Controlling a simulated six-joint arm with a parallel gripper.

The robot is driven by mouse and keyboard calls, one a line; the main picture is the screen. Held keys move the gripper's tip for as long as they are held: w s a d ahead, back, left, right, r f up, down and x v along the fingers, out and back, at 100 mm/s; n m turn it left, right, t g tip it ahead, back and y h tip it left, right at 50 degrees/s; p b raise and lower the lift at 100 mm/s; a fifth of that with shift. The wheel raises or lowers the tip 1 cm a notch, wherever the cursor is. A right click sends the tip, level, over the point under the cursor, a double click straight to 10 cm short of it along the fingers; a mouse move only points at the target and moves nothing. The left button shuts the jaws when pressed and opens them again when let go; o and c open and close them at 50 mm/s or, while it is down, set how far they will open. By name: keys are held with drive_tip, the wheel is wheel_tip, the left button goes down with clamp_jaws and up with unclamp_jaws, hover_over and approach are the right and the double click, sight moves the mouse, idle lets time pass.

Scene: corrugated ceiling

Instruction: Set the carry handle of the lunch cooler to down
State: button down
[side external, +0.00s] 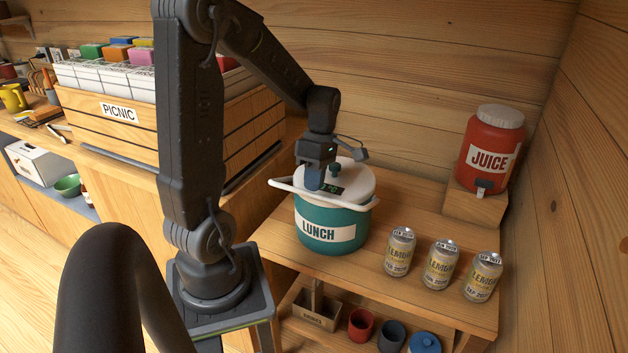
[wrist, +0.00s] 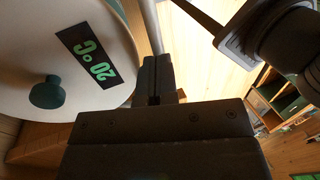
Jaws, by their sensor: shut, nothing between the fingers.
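The lunch cooler (side external: 352,224) is a teal tub with a white lid and a "LUNCH" label, on the wooden shelf top. Its pale carry handle (side external: 284,184) shows around the near left side, at about rim height, sticking out from the tub. My gripper (side external: 314,188) is shut and empty, pointing down at the lid's near edge beside the handle.
Several lemon cans, one of them here (side external: 400,251), stand right of the cooler. A red juice dispenser (side external: 490,150) sits on a block (side external: 474,205) at back right. A picnic crate (side external: 150,137) stands left, behind my arm. Cups are on the lower shelf.

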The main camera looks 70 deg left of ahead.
drive_tip(key=shift+f, duration=0.1)
idle(0.3)
drive_tip(key=shift+s+d+f, duration=0.35)
drive_tip(key=shift+f, duration=0.25)
drive_tip(key=x, duration=0.6)
drive_tip(key=shift+s+d, duration=0.2)
drive_tip(key=shift+d, duration=0.05)
drive_tip(key=shift+f, duration=0.15)
wheel_tip(320, 180, up, 14)
drive_tip(key=s+d, duration=0.2)
drive_tip(key=d+r+m+t, duration=0.1)
drive_tip(key=d+m, duration=0.3)
drive_tip(key=m, duration=0.5)
drive_tip(key=d+r+m+t+y, duration=0.1)
drive_tip(key=d+m+t, duration=0.3)
drive_tip(key=m, duration=0.5)
drive_tip(key=d+r+m+t+y, duration=0.1)
drive_tip(key=d+r+m+t, duration=0.1)
drive_tip(key=d+m, duration=0.3)
drive_tip(key=m+t, duration=0.1)
drive_tip(key=m, duration=0.3)
drive_tip(key=shift+w+d+r, duration=0.25)
drive_tip(key=shift+w+r, duration=0.05)
drive_tip(key=shift+r, duration=0.05)
